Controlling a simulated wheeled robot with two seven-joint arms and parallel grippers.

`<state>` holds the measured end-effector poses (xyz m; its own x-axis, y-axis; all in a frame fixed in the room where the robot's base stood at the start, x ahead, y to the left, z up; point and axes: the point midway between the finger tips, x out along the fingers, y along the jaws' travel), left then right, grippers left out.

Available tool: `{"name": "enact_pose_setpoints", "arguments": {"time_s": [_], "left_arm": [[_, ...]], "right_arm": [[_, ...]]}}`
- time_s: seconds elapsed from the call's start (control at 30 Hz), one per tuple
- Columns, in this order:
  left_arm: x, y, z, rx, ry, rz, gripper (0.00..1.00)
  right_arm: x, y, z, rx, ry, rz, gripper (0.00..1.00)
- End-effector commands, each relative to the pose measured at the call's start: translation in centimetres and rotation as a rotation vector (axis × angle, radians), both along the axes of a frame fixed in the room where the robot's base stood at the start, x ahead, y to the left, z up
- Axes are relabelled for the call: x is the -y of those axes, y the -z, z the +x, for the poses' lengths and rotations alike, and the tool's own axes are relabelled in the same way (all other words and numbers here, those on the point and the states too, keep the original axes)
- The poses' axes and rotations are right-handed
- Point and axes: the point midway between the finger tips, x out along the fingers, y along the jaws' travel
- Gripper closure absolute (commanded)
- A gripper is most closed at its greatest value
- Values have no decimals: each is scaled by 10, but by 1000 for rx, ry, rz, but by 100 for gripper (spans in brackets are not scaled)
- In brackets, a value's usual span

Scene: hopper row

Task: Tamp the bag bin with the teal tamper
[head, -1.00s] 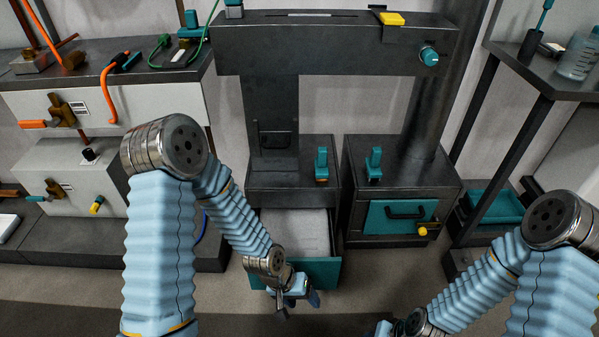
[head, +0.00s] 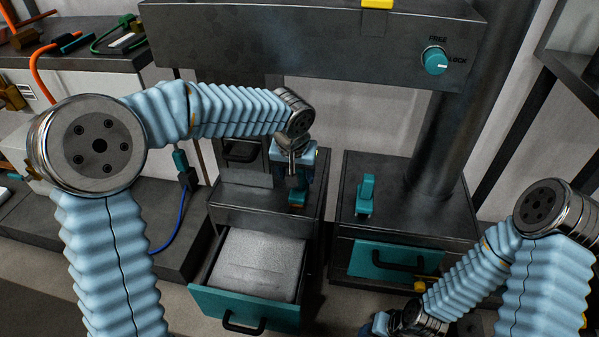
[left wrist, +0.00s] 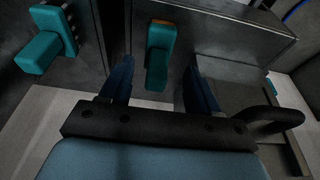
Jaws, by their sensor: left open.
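A teal upright handle, likely the tamper, stands on the left dark cabinet; it shows between my fingers in the left wrist view (left wrist: 158,55), with an orange patch at its end. In the head view my left gripper (head: 297,182) is over it and hides most of it. My left gripper is open, its blue fingers either side of the handle with gaps. Below, an open drawer bin (head: 246,306) with a teal front holds a pale grey filling. I cannot read which bin is the bag bin. My right gripper (head: 378,324) is low, partly cut off; its jaws are unclear.
A second teal handle (head: 366,194) stands on the right cabinet (head: 410,215), whose teal drawer (head: 385,258) is closed. A dark beam (head: 300,42) with a teal FREE/LOCK knob (head: 434,61) spans above. A thick column (head: 455,130) rises at the right.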

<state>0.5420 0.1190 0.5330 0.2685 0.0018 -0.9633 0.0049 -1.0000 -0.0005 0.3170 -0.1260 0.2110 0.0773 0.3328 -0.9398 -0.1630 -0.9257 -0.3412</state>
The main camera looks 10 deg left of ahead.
Motion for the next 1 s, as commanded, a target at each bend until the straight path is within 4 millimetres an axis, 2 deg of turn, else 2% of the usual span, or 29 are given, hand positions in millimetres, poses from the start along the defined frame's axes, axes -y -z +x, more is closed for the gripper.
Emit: {"name": "enact_pose_setpoints", "arguments": {"time_s": [0.17, 0.23, 0.4, 0.57, 0.83, 1.0], "left_arm": [[0, 1, 41, -2, -2, -2, 38], [0, 19, 41, -6, 2, 1, 38], [-1, 40, 48, -3, 1, 0, 38], [0, 48, 50, -2, 1, -1, 38], [0, 49, 50, -2, 1, -1, 38], [0, 49, 50, -2, 1, -1, 64]], "right_arm": [[0, -5, 0, 1, 0, -1, 57], [0, 0, 0, 1, 0, -1, 57], [0, 3, 0, 0, 0, 0, 57], [0, 3, 0, 0, 0, 1, 57], [0, 3, 0, 0, 0, 1, 57], [0, 3, 0, 0, 0, 1, 57]]}}
